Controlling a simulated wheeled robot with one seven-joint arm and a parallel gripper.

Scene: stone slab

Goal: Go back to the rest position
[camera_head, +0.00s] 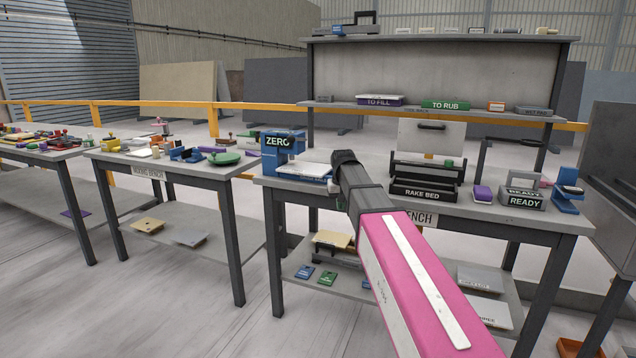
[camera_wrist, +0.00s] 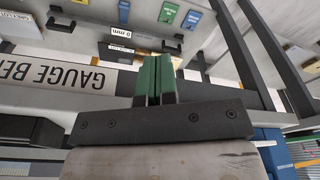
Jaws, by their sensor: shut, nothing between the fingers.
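My gripper (camera_wrist: 157,80) shows in the wrist view as two green fingers, pressed together and with nothing between them. It is beside the front edge of the bench, which carries the "GAUGE BE..." label (camera_wrist: 98,78). In the head view my pink arm reaches out to the near bench (camera_head: 470,205); the gripper itself is hidden there behind the dark end of the arm. No held object is visible.
On the bench stand the blue ZERO device (camera_head: 283,155), the black RAKE BED holder (camera_head: 426,188) and the READY block (camera_head: 522,199). A rack (camera_head: 430,75) rises behind. Plates lie on the lower shelf (camera_head: 345,290). Another bench (camera_head: 170,165) is left. Floor between benches is clear.

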